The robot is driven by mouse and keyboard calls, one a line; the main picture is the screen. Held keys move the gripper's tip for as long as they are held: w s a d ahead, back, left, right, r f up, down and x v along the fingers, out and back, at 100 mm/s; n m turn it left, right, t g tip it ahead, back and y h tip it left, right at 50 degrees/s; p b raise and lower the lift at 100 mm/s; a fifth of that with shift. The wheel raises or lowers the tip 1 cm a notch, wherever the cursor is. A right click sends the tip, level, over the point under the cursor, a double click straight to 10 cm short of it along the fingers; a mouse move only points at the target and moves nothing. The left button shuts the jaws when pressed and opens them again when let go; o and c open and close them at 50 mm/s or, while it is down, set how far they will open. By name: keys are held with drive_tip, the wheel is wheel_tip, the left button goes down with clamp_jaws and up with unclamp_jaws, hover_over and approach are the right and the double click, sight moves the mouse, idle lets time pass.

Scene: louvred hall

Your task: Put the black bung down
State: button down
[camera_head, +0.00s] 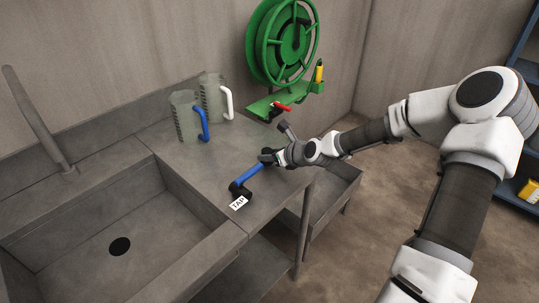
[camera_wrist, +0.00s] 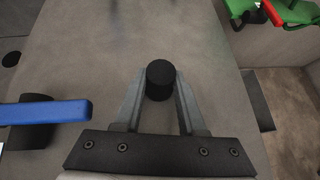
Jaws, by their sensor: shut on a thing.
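The black bung (camera_wrist: 160,80) is a short dark cylinder between my two fingertips in the wrist view. My gripper (camera_wrist: 158,90) is shut on it, one finger on each side. In the head view my gripper (camera_head: 268,156) is over the right part of the grey worktop (camera_head: 190,168), near its right edge. There the bung is too small and dark to tell from the fingers. The worktop lies behind the bung in the wrist view; I cannot tell whether the bung touches it.
A blue tap lever (camera_head: 247,174) with a "TAP" label (camera_head: 239,203) is close to my gripper. Two jugs, one blue-handled (camera_head: 186,118) and one white-handled (camera_head: 212,97), stand behind. The sink (camera_head: 125,215) is at left. A green hose reel (camera_head: 282,42) hangs on the wall.

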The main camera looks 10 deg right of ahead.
drive_tip(key=c, duration=0.5)
unclamp_jaws()
drive_tip(key=shift+f, duration=0.1)
drive_tip(key=shift+r, duration=0.2)
drive_tip(key=p+v, duration=0.2)
drive_tip(key=v, duration=1)
drive_tip(key=shift+p, duration=0.4)
